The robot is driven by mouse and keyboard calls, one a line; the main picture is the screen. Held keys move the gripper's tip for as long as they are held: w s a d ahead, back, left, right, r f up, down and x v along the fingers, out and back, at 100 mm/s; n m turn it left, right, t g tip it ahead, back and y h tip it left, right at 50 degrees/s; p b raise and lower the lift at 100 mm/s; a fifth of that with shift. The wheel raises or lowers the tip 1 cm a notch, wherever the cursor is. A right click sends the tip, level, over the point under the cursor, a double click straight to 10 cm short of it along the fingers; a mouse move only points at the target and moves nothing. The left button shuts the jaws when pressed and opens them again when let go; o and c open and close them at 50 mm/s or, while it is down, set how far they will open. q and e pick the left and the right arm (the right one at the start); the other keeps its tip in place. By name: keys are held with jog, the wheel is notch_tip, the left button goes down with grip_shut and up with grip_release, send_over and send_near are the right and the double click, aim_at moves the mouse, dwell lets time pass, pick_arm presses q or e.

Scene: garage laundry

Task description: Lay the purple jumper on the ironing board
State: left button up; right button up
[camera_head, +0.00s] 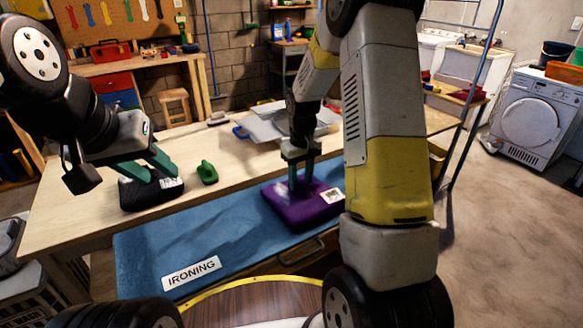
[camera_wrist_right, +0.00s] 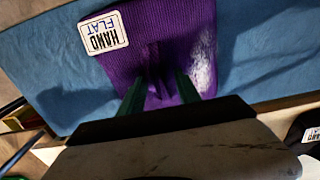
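The purple jumper (camera_head: 290,210) is a folded bundle with a white label, at the right part of the blue ironing board (camera_head: 225,245), which is marked IRONING. The jumper also shows in the right wrist view (camera_wrist_right: 120,65), label reading HAND FLAT, with blue cloth around it. My right gripper (camera_head: 301,184) reaches down onto the jumper; its green fingers (camera_wrist_right: 160,92) stand on either side of a raised purple fold. I cannot tell whether they grip it. My left gripper (camera_head: 160,176) has its fingers apart, over a dark folded garment (camera_head: 140,198) with a label.
A green object with a handle (camera_head: 207,172) stands on the wooden table (camera_head: 75,185) near the left gripper. A blue rail (camera_head: 475,95) rises at the right. The ironing board's left part is clear.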

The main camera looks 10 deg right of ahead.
aim_at(301, 182)
notch_tip(301, 182, up, 12)
jog(key=s+r+m+t+y, duration=0.1)
jog(key=s+r+m+t, duration=0.15)
jog(key=s+r, duration=0.8)
jog(key=s+a+r+t+y, duration=0.1)
jog(key=s+a+r+t, duration=0.1)
jog(key=s, duration=1.1)
jog(key=shift+s+m+t, duration=0.4)
jog(key=shift+m+t, duration=0.05)
jog(key=shift+t, duration=0.4)
